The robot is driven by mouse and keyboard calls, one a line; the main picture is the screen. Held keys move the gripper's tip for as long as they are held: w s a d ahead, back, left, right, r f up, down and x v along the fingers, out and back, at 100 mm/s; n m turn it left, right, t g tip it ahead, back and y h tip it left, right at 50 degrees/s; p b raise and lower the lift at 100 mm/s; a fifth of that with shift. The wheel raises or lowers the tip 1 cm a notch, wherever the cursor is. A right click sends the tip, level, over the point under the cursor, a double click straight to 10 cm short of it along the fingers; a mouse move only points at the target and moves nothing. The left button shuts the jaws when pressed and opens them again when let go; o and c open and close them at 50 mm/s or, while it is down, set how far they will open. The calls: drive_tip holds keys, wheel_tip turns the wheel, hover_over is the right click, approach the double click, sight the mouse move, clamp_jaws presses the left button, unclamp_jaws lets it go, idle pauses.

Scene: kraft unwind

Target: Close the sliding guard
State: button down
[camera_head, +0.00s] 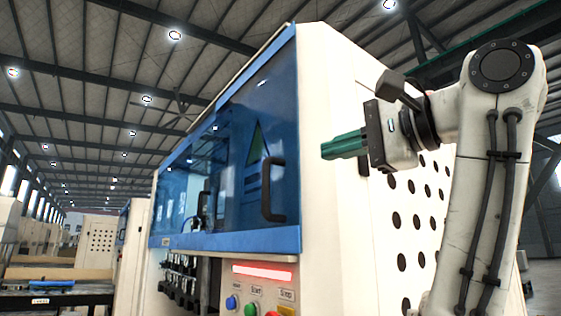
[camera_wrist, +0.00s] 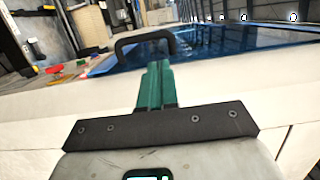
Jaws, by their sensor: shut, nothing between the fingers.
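The guard is a blue see-through panel (camera_head: 235,150) on the front of a white machine, with a dark upright handle (camera_head: 272,190) near its right edge. I cannot tell from these views how far the guard is open or closed. My gripper (camera_head: 326,150), with green fingers, is beside the machine's right side, to the right of the guard and higher than the handle. Its fingers are together and empty. In the wrist view, my gripper (camera_wrist: 157,68) points toward the dark handle (camera_wrist: 145,40), which shows just beyond the fingertips; contact is not clear.
The machine's white side wall (camera_head: 350,240) has round holes and lies below my gripper. A lit red bar (camera_head: 262,272) and coloured buttons (camera_head: 250,308) sit under the guard. More machines and a dark table (camera_head: 55,295) stand at the left. Above the machine is open room.

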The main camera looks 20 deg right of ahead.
sight(269, 171)
drive_tip(key=p+x, duration=0.4)
drive_tip(key=x, duration=0.6)
drive_tip(key=shift+w+a, duration=0.1)
drive_tip(key=shift+w, duration=0.2)
drive_tip(key=shift+w+a+p, duration=0.3)
drive_tip(key=shift+w, duration=0.15)
drive_tip(key=shift+w+d+x, duration=0.1)
drive_tip(key=shift+d+x, duration=0.1)
drive_tip(key=shift+x, duration=0.85)
drive_tip(key=shift+w+d+x, duration=0.1)
drive_tip(key=shift+d+x, duration=0.1)
drive_tip(key=shift+x, duration=0.9)
drive_tip(key=shift+f, duration=0.1)
